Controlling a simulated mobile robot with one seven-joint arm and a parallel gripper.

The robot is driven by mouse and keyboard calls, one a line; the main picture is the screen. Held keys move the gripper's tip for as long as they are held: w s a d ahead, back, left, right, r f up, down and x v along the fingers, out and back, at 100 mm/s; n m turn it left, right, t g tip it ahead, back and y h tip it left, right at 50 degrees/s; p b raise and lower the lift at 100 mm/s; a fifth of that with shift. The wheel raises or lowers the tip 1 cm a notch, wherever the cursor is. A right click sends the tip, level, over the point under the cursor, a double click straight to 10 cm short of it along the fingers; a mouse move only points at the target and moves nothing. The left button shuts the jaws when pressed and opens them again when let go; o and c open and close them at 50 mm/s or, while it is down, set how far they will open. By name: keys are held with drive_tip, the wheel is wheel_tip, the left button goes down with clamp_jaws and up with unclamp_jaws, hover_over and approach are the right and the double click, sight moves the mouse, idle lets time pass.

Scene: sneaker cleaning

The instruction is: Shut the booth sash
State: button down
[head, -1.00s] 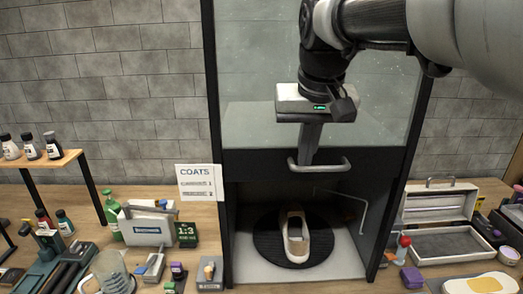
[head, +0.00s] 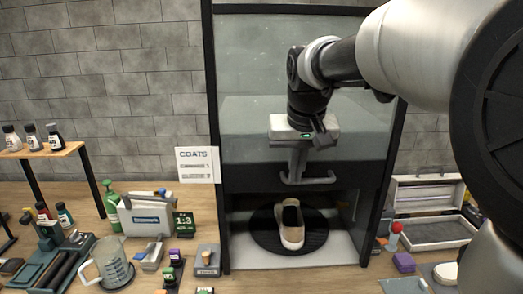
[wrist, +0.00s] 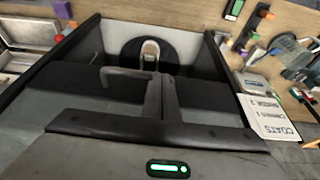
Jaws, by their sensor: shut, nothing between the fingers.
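The booth sash (head: 345,177) is a glass pane with a dark bottom rail and a bar handle (head: 322,181). It is partly lowered, with an open gap beneath it. The handle also shows in the wrist view (wrist: 120,73). My gripper (head: 297,174) points down at the handle, its shut fingers overlapping the middle of the bar in the head view. In the wrist view my fingers (wrist: 160,88) lie beside the handle; contact is hard to tell. Nothing is between them. A white sneaker (head: 292,238) sits on a black round turntable (head: 262,235) inside the booth.
A COATS sign (head: 198,165) is left of the booth. A white case (head: 147,219), a jug (head: 110,266) and small bottles crowd the bench left. An open toolbox (head: 430,232) and a purple block (head: 404,262) are at right. The gap under the sash looks clear.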

wheel_tip(320, 180, down, 30)
drive_tip(key=b, duration=1.6)
drive_tip(key=shift+f, duration=0.1)
